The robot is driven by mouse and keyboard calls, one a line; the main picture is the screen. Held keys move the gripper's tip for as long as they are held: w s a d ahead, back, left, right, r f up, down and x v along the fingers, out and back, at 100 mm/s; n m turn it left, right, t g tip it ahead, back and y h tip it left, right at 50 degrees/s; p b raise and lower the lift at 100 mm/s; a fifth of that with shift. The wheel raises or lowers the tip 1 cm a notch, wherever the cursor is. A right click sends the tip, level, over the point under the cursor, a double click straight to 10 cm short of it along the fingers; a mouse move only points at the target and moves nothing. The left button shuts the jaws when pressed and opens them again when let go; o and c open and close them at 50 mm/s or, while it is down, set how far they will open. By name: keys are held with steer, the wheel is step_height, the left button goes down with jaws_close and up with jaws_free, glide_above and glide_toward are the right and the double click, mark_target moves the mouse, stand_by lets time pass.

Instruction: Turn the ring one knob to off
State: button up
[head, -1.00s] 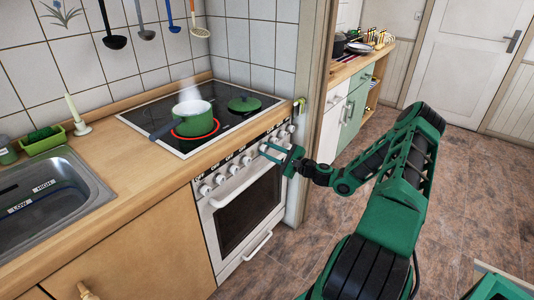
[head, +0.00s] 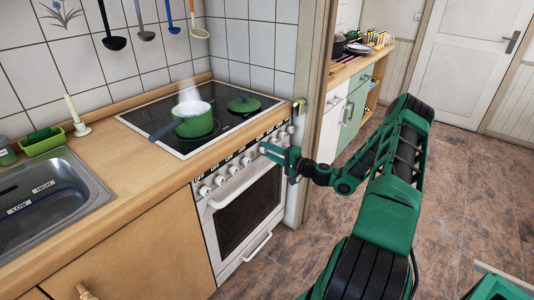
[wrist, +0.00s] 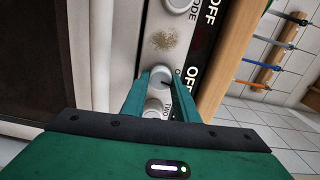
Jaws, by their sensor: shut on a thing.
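My gripper (head: 265,149) reaches the control panel on the stove front. In the wrist view my gripper (wrist: 161,73) is shut on a round white knob (wrist: 159,79), with one green finger on each side of it. A dark pointer line on the knob points towards the printed OFF label beside it. Another white knob (wrist: 154,106) is partly hidden below it. A steaming green pot (head: 193,120) stands on the black cooktop (head: 165,108); no red glow shows under it. In the head view my fingers hide the held knob.
Several more white knobs line the panel, including one close by (wrist: 178,4). The oven door (head: 245,210) is shut below them. A green lid (head: 243,104) lies on the cooktop. A door frame (head: 315,100) stands close to the right.

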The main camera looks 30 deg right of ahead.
steer(key=shift+s+a+f+n, duration=0.1)
steer(key=shift+f+n, duration=0.05)
steer(key=shift+n, duration=1.05)
steer(key=shift+f, duration=0.1)
steer(key=o, duration=1.1)
steer(key=shift+c, duration=0.2)
steer(key=v, duration=1)
steer(key=shift+s, duration=0.3)
